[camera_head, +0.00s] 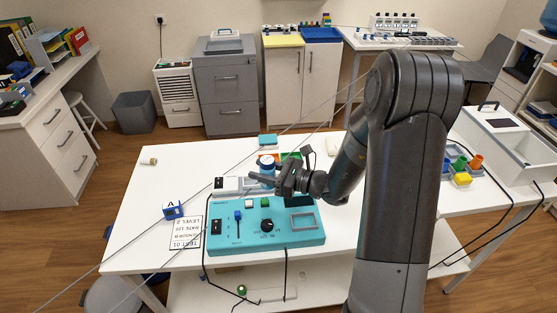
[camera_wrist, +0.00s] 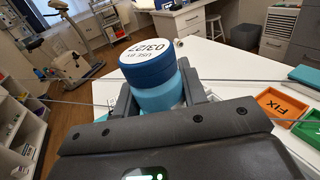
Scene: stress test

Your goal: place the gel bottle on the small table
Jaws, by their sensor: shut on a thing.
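The gel bottle (camera_wrist: 160,85) has a teal body and a dark blue cap with a white "USE BY 03/27" label. In the wrist view it stands between the two fingers of my gripper (camera_wrist: 160,98), which are shut on it. In the head view my gripper (camera_head: 264,179) is over the white table, behind the teal control box, and the bottle's blue and white top (camera_head: 267,162) shows just beyond it. The bottle's base is hidden. The white table (camera_head: 135,215) has a lower shelf; I cannot tell whether it is the small table.
The teal control box (camera_head: 265,224) with knobs and a grey device (camera_head: 228,186) crowd the table near my gripper. An orange "FIX" tray (camera_wrist: 283,105) is at the right of the wrist view. A blue "A" block (camera_head: 173,210) lies left. The table's left back is mostly clear.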

